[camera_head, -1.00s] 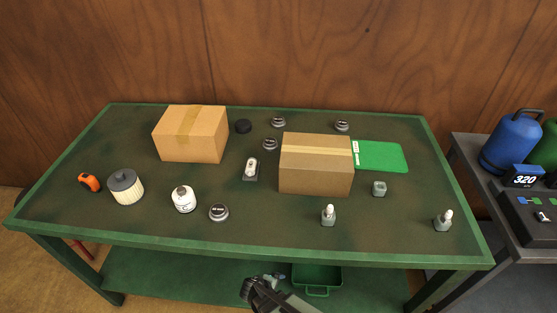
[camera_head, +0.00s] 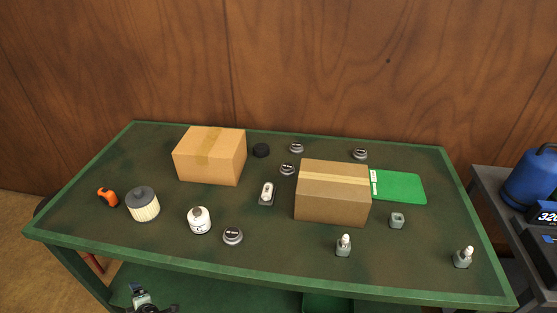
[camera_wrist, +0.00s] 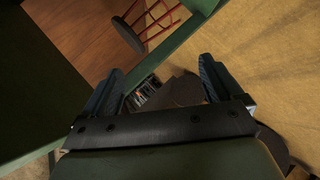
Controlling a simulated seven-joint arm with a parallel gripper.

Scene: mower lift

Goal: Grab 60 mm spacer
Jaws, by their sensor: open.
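Several low round grey discs with dark tops and pale labels, spacer-like, stand on the green table (camera_head: 90,232) in the head view. One disc (camera_head: 233,236) is near the front edge, one (camera_head: 287,169) is mid-table behind the brown box, and two more, a back disc (camera_head: 296,147) and a back-right disc (camera_head: 360,154), are farther back. The labels are too small to read, so I cannot tell which is 60 mm. My gripper (camera_wrist: 160,85) is open and empty in the wrist view, apart from the discs. Part of my arm shows at the bottom left of the head view.
Two cardboard boxes, a left box (camera_head: 210,157) and a right box (camera_head: 332,195), stand on the table. A filter (camera_head: 143,206), a white canister (camera_head: 199,221), an orange tape measure (camera_head: 107,197) and small grey bottles (camera_head: 344,245) stand around them. A red-legged stool (camera_wrist: 130,32) is below.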

